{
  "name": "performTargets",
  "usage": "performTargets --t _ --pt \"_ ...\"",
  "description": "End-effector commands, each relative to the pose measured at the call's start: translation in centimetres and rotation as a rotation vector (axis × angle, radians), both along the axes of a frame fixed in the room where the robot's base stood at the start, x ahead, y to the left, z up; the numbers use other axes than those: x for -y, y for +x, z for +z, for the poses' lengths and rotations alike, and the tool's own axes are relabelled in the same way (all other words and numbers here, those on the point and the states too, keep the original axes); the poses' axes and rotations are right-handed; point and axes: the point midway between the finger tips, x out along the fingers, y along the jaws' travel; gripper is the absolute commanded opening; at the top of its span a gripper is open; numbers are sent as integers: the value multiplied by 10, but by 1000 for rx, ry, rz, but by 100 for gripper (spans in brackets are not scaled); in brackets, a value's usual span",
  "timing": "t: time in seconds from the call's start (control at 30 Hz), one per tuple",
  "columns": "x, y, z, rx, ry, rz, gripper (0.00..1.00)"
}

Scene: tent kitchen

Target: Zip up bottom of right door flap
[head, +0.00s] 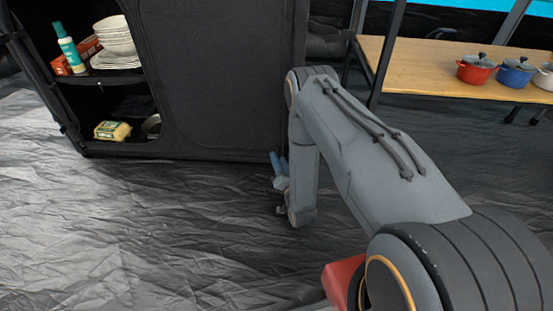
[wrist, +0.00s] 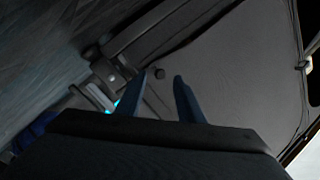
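The black fabric cabinet (head: 115,154) stands on the floor at the back left in the head view. Its right door flap (head: 222,75) hangs as a dark panel over the right part of the front. My gripper (head: 278,163) is low beside the flap's bottom right corner, partly hidden by my arm. In the wrist view my gripper (wrist: 159,80) has its two blue fingers apart with nothing held between them.
The cabinet's left side is open, with bowls (head: 115,38), a green bottle (head: 68,46) and a yellow packet (head: 112,131) on shelves. A wooden table (head: 425,62) with a red pot (head: 475,70) and a blue pot (head: 516,72) stands right. The wrinkled floor (head: 130,230) is clear.

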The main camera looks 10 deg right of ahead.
Motion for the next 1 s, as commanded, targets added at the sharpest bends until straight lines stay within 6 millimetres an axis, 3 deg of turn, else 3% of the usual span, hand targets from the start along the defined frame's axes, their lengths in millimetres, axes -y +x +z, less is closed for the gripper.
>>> performTargets --t 0.2,0.57,0.6,0.8,1.0 --pt "-1 27 -1 1 -1 -1 34" --pt "-1 33 0 -1 0 0 34" --pt "-1 33 0 -1 0 0 33" --pt "-1 33 0 -1 0 0 0" --pt "-1 33 0 -1 0 0 0"
